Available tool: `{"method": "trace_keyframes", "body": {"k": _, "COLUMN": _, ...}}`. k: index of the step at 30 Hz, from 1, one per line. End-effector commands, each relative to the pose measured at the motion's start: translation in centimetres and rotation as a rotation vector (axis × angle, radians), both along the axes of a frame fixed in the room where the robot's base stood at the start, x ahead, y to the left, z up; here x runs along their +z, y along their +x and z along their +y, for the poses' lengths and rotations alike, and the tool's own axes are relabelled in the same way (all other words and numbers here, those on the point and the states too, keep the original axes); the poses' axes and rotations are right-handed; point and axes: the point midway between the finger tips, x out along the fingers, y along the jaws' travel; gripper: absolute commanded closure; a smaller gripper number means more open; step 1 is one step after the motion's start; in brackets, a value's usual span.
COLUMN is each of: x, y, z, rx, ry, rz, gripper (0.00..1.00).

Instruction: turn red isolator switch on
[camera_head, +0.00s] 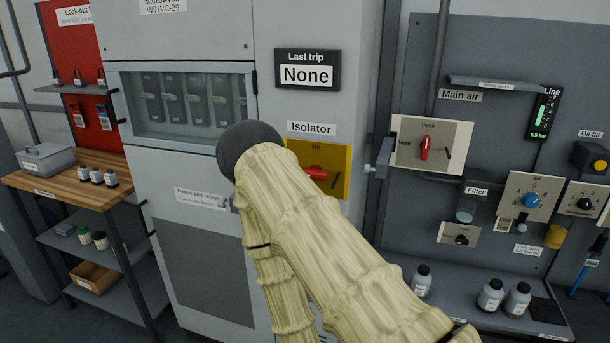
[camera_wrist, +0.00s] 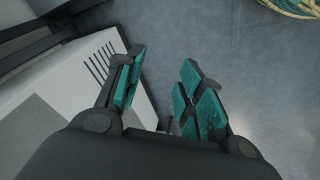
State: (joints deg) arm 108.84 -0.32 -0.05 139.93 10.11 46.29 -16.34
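The red isolator switch (camera_head: 316,172) is on a yellow plate (camera_head: 341,158) on the grey cabinet, under an "Isolator" label. Its red handle lies roughly sideways, and the word "On" is above it on the plate. My arm in its pale ribbed cover stands in front of the plate's lower left and hides part of it. My gripper is not visible in the head view. In the wrist view my gripper (camera_wrist: 163,78) is open and empty, its teal-padded fingers apart. The isolator switch does not show in the wrist view.
Under the gripper in the wrist view are grey floor and, at left, a pale slotted housing (camera_wrist: 75,85). A "Last trip" display (camera_head: 307,70) reads "None" above the isolator. Right of it is another red handle (camera_head: 425,147) on a pale plate. Bottles stand on the lower right shelf.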

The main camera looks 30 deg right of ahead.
Motion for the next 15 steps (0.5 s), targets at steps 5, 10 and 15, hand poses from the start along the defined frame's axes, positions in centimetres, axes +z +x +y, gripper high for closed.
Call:
{"method": "trace_keyframes", "body": {"k": 5, "x": 6.5, "y": 8.2, "z": -1.9, "rx": 0.131, "ry": -0.18, "rz": -0.183, "gripper": 0.62}}
{"method": "trace_keyframes", "body": {"k": 10, "x": 13.7, "y": 14.4, "z": -3.9, "rx": 0.231, "ry": -0.388, "rz": -0.319, "gripper": 0.62}}
{"method": "trace_keyframes", "body": {"k": 15, "x": 22.0, "y": 19.1, "z": -5.8, "rx": 0.298, "ry": -0.623, "rz": -0.417, "gripper": 0.62}}
